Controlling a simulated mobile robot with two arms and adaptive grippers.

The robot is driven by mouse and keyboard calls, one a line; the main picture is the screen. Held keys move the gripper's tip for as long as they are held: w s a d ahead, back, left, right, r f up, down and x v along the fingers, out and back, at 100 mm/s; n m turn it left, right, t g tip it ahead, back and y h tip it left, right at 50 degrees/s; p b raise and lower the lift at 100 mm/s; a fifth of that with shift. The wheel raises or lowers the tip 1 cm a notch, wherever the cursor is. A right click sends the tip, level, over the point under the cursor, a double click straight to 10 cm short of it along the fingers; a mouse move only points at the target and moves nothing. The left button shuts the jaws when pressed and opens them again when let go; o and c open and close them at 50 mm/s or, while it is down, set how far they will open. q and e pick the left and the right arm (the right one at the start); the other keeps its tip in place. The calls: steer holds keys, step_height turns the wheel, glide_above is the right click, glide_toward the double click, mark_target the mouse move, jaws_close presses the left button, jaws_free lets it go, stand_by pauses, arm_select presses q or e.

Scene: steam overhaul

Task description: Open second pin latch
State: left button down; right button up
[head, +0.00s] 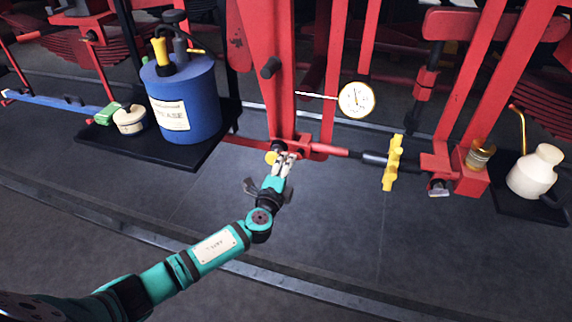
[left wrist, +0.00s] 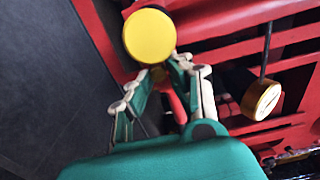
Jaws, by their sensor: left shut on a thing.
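A round yellow knob (head: 271,157) sits at the foot of a red upright lever (head: 268,80), by a red bracket. I take it for the pin latch. In the left wrist view its yellow disc (left wrist: 150,36) is right at the fingertips. My left gripper (head: 284,158) reaches up to it, its pale fingers (left wrist: 165,68) closed in at the disc's lower edge. The exact contact and the pin's shaft are hidden by the fingers and the disc. My right gripper is in neither view.
A white dial gauge (head: 356,99) stands right of the lever. A yellow handwheel (head: 393,163) sits on the rod to the right. A blue grease drum (head: 186,100) stands on a black tray (head: 205,145) at left; a cream jug (head: 535,172) is far right. The grey floor in front is clear.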

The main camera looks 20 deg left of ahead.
arm_select(q)
steer(key=shift+a+f, duration=0.35)
steer(key=shift+f, duration=0.15)
steer(key=shift+f+b, duration=0.1)
steer(key=shift+b, duration=0.25)
